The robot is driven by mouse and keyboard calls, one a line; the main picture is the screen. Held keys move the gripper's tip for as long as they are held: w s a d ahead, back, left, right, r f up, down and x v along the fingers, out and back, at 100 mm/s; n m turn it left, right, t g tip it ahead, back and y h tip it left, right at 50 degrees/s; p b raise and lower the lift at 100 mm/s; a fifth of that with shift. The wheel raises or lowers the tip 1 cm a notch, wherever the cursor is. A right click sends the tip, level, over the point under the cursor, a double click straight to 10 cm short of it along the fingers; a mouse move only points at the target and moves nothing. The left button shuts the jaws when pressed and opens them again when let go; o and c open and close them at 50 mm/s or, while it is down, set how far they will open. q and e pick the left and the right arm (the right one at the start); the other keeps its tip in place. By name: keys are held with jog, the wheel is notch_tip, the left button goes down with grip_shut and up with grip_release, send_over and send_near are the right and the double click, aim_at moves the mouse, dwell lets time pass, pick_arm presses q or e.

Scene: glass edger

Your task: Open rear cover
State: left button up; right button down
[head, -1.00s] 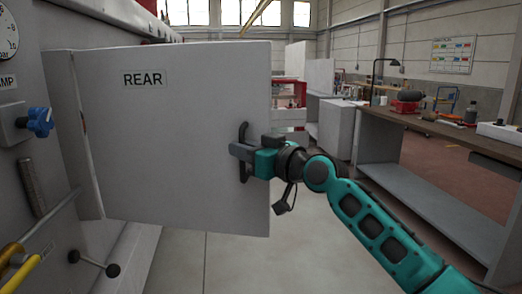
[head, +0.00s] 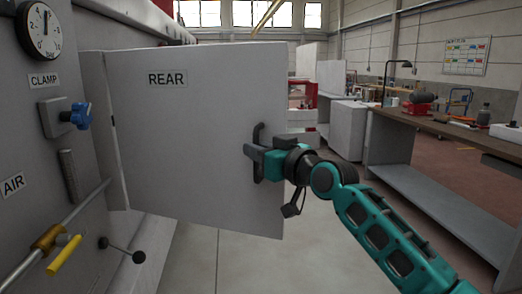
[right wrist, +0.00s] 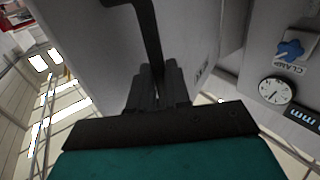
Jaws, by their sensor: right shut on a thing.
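The rear cover (head: 190,140) is a light grey panel labelled REAR, hinged at its left side and standing swung out from the machine in the head view. Its dark bar handle (head: 258,135) is near the free right edge. My right gripper (head: 254,160) is shut on the handle, its arm coming in from the lower right. In the right wrist view the fingers (right wrist: 156,88) close around the dark handle (right wrist: 148,35), with the cover's grey face (right wrist: 90,50) behind. My left gripper is not in view.
The machine front (head: 45,130) at left carries a gauge (head: 40,32), a blue clamp knob (head: 79,115), a yellow lever (head: 64,254) and a black knob (head: 138,256). A workbench (head: 445,130) stands at right. Open floor (head: 235,265) lies between.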

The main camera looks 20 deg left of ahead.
jog(key=c, duration=1.5)
grip_release()
jog(key=shift+s+a+r, duration=0.1)
jog(key=shift+s+a, duration=0.15)
jog(key=shift+a, duration=0.05)
jog(key=shift+c, duration=0.2)
jog(key=o, duration=0.3)
jog(key=shift+a, duration=0.25)
jog(key=shift+o, duration=0.2)
jog(key=shift+w+d, duration=0.1)
jog(key=shift+d, duration=0.15)
jog(key=v, duration=1.3)
jog(key=shift+w, duration=0.1)
